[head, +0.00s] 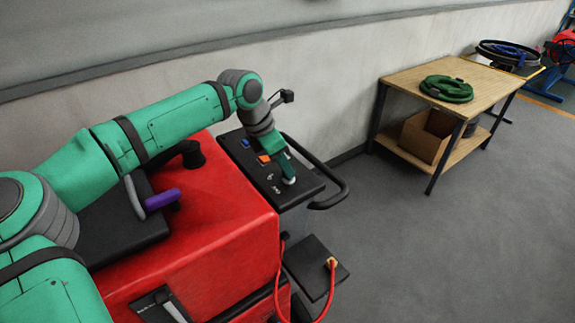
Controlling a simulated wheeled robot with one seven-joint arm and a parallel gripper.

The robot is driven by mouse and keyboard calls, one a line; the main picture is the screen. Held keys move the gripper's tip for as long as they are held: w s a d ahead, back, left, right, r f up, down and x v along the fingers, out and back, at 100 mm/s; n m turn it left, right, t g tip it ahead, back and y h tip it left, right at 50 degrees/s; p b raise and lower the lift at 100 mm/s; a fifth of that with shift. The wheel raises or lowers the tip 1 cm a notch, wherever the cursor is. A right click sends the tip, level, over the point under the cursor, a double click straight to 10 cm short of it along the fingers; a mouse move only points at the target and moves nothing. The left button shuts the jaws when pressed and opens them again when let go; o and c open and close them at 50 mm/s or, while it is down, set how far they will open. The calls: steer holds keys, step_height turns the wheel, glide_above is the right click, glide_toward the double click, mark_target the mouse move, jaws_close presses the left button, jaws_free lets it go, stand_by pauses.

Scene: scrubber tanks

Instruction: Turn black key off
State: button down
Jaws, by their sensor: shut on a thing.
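My gripper (289,181) points down at the right part of the black control panel (246,171) on the red scrubber. Its fingertips are at the panel surface and shut on the black key. The key itself is hidden behind the fingers, so I cannot see which way it is turned. A blue control (246,143) and an orange control (264,159) sit on the panel to the left of the gripper. Small pale markings or parts show just left of the fingertips, too small to make out.
A black handle bar (335,197) curves around the panel's right side. A red cable (327,295) hangs by a black plate. A wooden table (480,85) with a green coiled hose (447,89) stands right, beyond open floor.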

steer(key=shift+w+d+r+n+t, duration=0.1)
steer(key=shift+n+t, duration=0.15)
steer(key=shift+n, duration=0.3)
steer(key=shift+r+n+t, duration=0.1)
steer(key=shift+n+t, duration=0.15)
steer(key=shift+n, duration=0.3)
steer(key=c, duration=1.8)
jaws_free()
steer(key=shift+f, duration=0.15)
steer(key=v, duration=1.1)
steer(key=shift+d, duration=0.15)
